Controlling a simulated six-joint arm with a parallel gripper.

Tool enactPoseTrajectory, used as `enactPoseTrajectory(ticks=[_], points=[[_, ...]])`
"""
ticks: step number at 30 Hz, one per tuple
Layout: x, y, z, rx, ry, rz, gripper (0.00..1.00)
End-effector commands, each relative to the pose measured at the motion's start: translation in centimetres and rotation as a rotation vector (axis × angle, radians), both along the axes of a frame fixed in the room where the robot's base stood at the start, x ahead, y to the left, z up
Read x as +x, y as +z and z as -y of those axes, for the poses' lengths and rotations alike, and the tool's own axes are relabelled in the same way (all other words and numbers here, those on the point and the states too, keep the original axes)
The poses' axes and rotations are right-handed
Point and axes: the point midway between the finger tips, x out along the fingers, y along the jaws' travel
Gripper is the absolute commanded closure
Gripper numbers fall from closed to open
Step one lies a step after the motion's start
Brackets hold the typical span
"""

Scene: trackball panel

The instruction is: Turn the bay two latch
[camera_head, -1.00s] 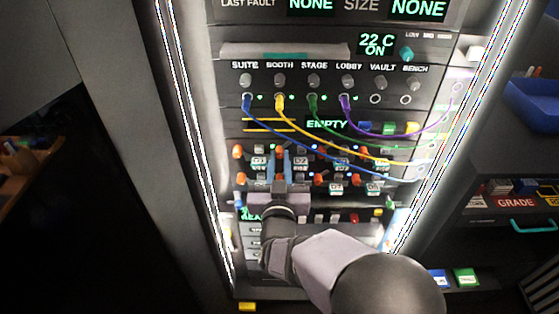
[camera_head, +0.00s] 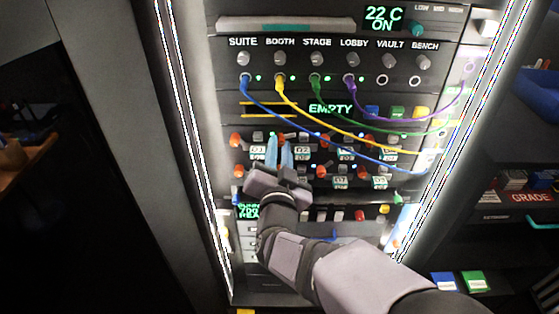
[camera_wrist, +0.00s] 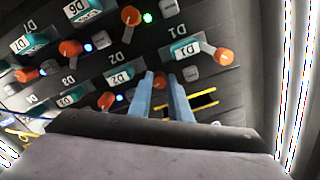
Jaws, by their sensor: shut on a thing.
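The bay two latch is a small orange knob (camera_wrist: 160,80) beside the D2 label (camera_wrist: 121,76) in the wrist view. The tips of my gripper (camera_wrist: 161,77) are on either side of it, shut on it. In the head view the blue fingers of my gripper (camera_head: 280,143) reach the upper row of bays, and they hide most of the latch there. The D2 label (camera_head: 302,154) shows just right of the fingers. The gripper body is tilted, with its right end lower.
The bay one knob (camera_wrist: 223,57) and bay three knob (camera_wrist: 106,100) stand close on either side. Other orange knobs and grey buttons fill both rows. Blue (camera_head: 300,109), yellow, green and purple cables hang in front of the panel above and to the right.

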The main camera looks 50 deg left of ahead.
Motion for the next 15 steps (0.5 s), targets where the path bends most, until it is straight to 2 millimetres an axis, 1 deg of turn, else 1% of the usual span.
enactPoseTrajectory(ticks=[1,15], points=[[0.00,-0.55,0.00,0.036,0.000,-0.029,1.00],[-0.06,-0.46,-0.04,0.350,0.001,-0.347,1.00]])
